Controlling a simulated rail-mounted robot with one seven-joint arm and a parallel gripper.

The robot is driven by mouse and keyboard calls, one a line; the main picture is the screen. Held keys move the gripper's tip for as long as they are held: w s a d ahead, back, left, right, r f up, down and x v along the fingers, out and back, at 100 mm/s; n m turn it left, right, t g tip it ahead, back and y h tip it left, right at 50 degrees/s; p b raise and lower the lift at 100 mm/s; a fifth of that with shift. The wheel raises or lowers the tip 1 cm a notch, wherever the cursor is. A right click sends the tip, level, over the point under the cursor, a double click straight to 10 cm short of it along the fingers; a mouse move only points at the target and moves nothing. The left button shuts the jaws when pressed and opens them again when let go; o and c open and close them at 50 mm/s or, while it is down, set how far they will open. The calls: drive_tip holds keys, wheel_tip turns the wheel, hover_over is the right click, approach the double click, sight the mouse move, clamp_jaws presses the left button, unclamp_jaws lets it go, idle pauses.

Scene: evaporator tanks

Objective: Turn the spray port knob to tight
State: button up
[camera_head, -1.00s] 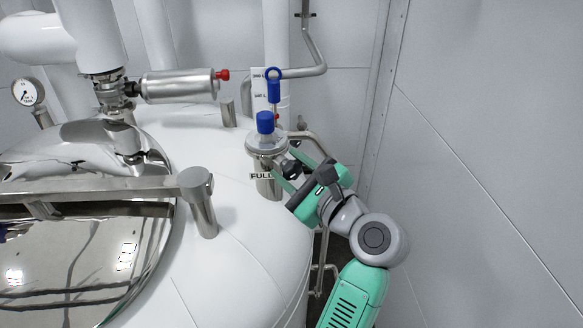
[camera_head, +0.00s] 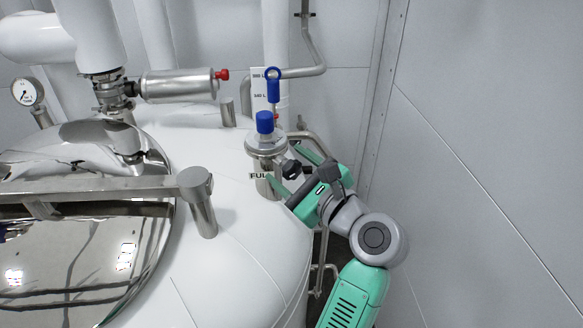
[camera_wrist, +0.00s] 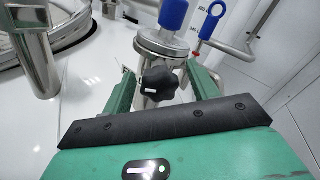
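The spray port (camera_head: 265,150) is a steel neck with a clamped lid and a blue cap on the white tank. Its black lobed knob (camera_head: 291,169) sticks out from the side toward my gripper. The knob (camera_wrist: 159,83) also shows in the wrist view, with a white mark on its face. My gripper (camera_head: 283,163) is open, with one green finger on each side of the knob. In the wrist view (camera_wrist: 159,68) gaps show between the knob and both fingers. Part of the label by the neck is hidden behind a finger.
A blue-handled valve (camera_head: 273,88) and bent pipes stand behind the port. A steel post (camera_head: 200,203) and the polished hatch (camera_head: 75,260) are to the left. A grey wall (camera_head: 480,170) is at the right.

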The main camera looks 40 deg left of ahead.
drive_tip(key=s+d+b, duration=0.1)
drive_tip(key=d+b, duration=0.1)
drive_tip(key=d, duration=0.5)
drive_tip(key=shift+d, duration=0.35)
drive_tip(key=shift+s, duration=0.1)
drive_tip(key=d+r+n+t+h, duration=0.9)
drive_tip(key=d+r+t, duration=0.3)
drive_tip(key=d+t, duration=0.4)
drive_tip(key=s+d+r+n+t+h, duration=0.4)
drive_tip(key=s+d+r+t+h, duration=0.2)
drive_tip(key=s+d+r+h, duration=0.2)
drive_tip(key=s+d, duration=0.1)
drive_tip(key=s, duration=0.1)
drive_tip(key=shift+s+d+r+n, duration=0.3)
drive_tip(key=shift+s+d+n, duration=0.05)
drive_tip(key=shift+n, duration=0.05)
